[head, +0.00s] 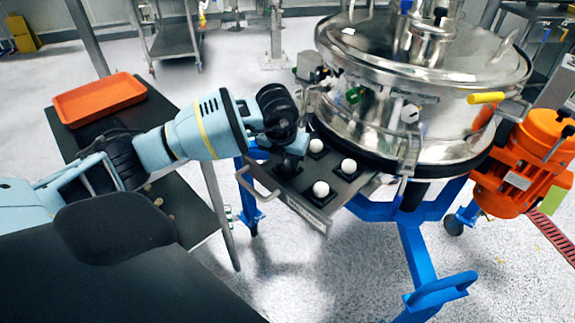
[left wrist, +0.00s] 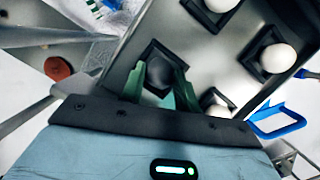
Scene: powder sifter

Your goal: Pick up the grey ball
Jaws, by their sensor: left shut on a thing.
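The grey ball (left wrist: 160,72) sits in a black square holder on the metal tray (left wrist: 135,40), seen in the left wrist view. My left gripper (left wrist: 161,86) has its green fingers on either side of the ball and is shut on it. My right gripper is in neither view.
White balls (head: 320,189) (head: 348,166) (head: 316,145) sit in other holders close by on the tray. The steel sifter (head: 400,100) stands right behind the tray. An orange motor (head: 520,165) is at the right. An orange bin (head: 98,99) lies on a dark table at the left.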

